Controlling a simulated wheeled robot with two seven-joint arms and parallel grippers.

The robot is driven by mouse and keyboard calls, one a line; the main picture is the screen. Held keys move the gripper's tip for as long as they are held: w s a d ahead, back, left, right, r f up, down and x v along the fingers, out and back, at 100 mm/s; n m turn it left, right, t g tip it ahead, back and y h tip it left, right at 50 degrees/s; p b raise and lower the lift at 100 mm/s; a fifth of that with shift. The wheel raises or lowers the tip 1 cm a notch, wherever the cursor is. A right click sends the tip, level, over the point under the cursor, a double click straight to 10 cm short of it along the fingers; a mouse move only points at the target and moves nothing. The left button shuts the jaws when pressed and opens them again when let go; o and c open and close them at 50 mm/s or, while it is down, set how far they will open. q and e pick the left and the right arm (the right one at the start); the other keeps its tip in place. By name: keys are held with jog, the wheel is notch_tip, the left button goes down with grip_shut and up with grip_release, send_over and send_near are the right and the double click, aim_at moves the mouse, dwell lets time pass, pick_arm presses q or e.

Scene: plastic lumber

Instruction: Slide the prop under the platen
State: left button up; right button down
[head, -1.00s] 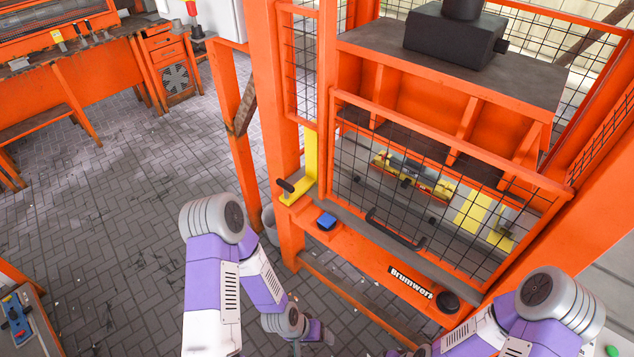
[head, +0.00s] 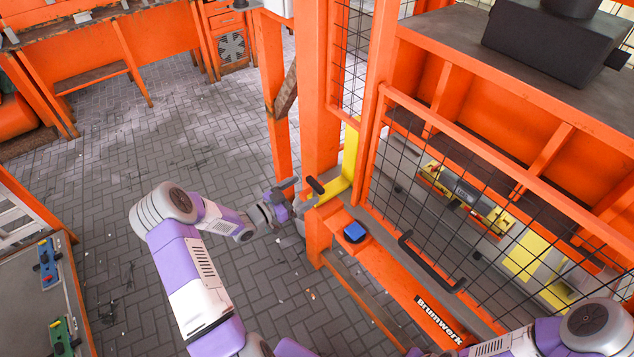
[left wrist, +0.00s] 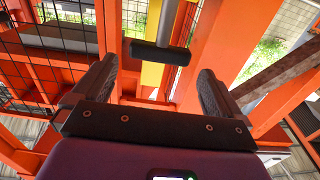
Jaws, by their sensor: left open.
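The prop (head: 345,178) is a yellow upright bar with a foot and a black grip (head: 314,185), standing at the left front corner of the orange press. The orange ribbed platen (head: 470,95) is above, behind the mesh guard. My left gripper (head: 300,196) is open beside the black grip. In the left wrist view its two dark fingers (left wrist: 157,85) stand apart, with the black grip (left wrist: 160,52) ahead between them and the yellow bar (left wrist: 152,74) behind it. The fingers do not appear to touch the grip. My right arm enters at lower right; its gripper is out of view.
The mesh guard with a black handle (head: 430,262) covers the press front. An orange workbench (head: 90,45) stands back left, and a tray-like table (head: 40,300) at lower left.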

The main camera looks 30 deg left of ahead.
aim_at(312, 185)
pick_arm(q)
jog(key=x, duration=0.5)
jog(key=shift+w+d, duration=0.15)
jog(key=shift+w, duration=0.15)
pick_arm(e)
jog(key=shift+f, duration=0.2)
